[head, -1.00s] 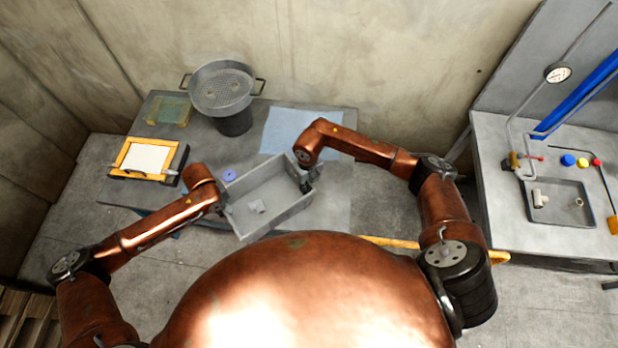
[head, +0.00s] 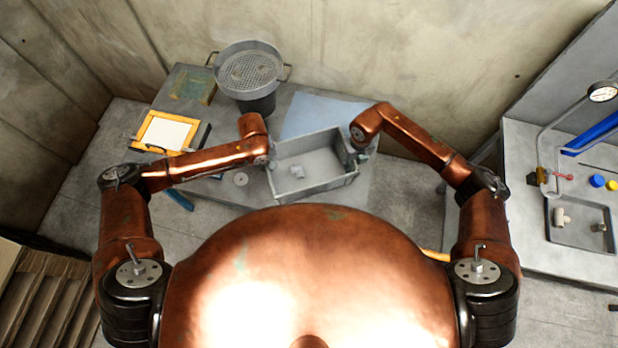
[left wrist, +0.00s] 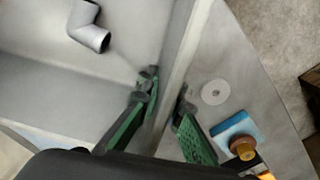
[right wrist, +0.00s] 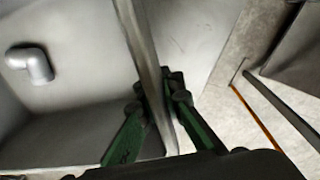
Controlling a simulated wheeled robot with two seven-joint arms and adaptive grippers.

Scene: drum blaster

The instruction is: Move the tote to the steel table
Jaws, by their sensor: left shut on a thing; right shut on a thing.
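The grey open tote (head: 318,186) is at the front of the left-hand grey table (head: 222,122) in the head view. A grey pipe elbow (head: 297,171) lies inside it; it also shows in the left wrist view (left wrist: 88,28) and the right wrist view (right wrist: 30,64). My left gripper (left wrist: 166,92) is shut on the tote's left wall, one finger on each side. My right gripper (right wrist: 160,96) is shut on the opposite wall the same way. The tote looks about level; I cannot tell whether its base touches the table. Another grey metal table (head: 530,150) stands at the right.
A sieve on a bucket (head: 250,68), an orange-framed screen (head: 165,132) and a blue sheet (head: 318,112) are on the left-hand table. The right-hand table holds a shallow tray (head: 578,238), pipework and a gauge (head: 602,92). Floor (head: 415,205) shows between the tables.

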